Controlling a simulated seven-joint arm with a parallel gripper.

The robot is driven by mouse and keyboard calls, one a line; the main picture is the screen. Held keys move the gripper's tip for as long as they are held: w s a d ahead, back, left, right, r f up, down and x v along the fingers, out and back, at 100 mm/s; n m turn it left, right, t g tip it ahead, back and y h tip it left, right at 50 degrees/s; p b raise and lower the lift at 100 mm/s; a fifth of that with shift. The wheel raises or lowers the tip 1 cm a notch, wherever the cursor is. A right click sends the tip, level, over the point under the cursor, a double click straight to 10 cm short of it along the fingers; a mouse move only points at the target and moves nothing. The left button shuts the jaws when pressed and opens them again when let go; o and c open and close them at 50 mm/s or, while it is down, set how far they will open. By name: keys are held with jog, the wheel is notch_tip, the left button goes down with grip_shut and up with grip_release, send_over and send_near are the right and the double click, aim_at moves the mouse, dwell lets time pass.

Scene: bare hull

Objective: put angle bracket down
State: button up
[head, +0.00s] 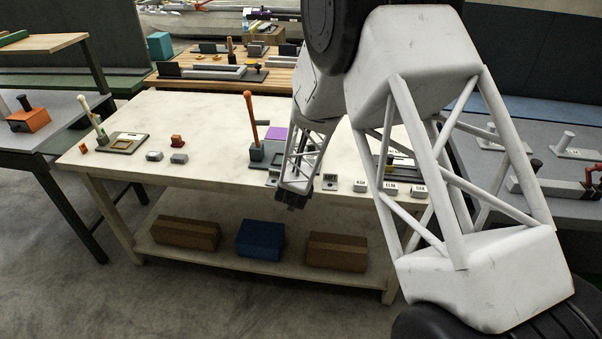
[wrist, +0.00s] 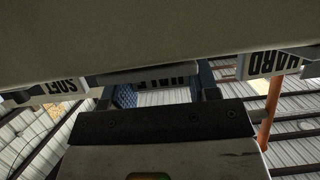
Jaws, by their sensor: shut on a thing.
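My gripper (head: 292,200) is at the front edge of the pale workbench (head: 215,115), pointing down in the head view. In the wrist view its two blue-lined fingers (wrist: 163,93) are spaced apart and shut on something. The angle bracket is not clearly visible; a grey strip (wrist: 150,74) shows between the fingers, but I cannot tell its shape. A label reading HALF shows behind the fingers, partly covered. I cannot tell how far the held thing is from the bench top.
Small labelled blocks (head: 391,189) line the bench's front right. SOFT (wrist: 62,87) and HARD (wrist: 272,64) labels flank the fingers. An orange rod (head: 251,115) stands upright in a grey block left of my arm. Boxes (head: 185,233) sit on the lower shelf.

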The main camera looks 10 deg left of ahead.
jog(key=shift+f, duration=0.2)
jog(key=o, duration=0.9)
jog(key=shift+v, duration=3.9)
jog(key=shift+r, duration=0.2)
